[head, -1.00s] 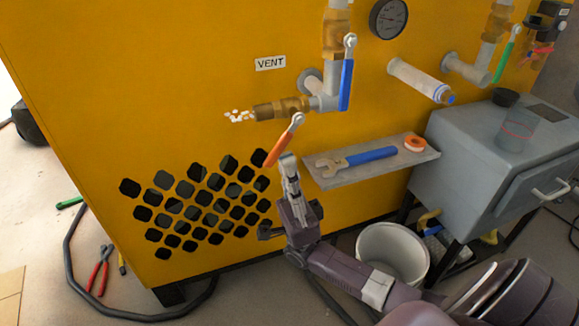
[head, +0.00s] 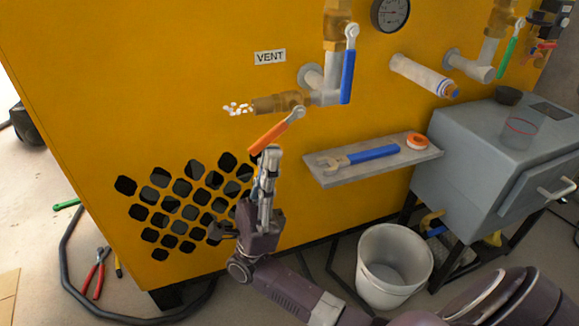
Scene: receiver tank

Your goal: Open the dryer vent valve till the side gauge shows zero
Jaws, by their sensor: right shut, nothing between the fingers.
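The vent valve's orange handle (head: 275,132) slants down and left from its pivot, below the brass vent pipe (head: 275,103) under the VENT label (head: 270,57). White puffs (head: 238,109) show at the pipe's open end. My right gripper (head: 268,152) is shut with nothing held. Its fingertips are at the lower part of the handle, seemingly against it; exact contact is hard to tell. A round dark gauge (head: 391,13) is at the top edge, partly cut off; its reading is too small to tell. My left gripper is out of view.
A blue-handled valve (head: 347,77) stands just right of the vent. A shelf (head: 325,180) with a wrench (head: 360,156) and orange tape roll (head: 417,142) juts out right of my gripper. A white bucket (head: 393,262) and grey cabinet (head: 470,150) stand lower right.

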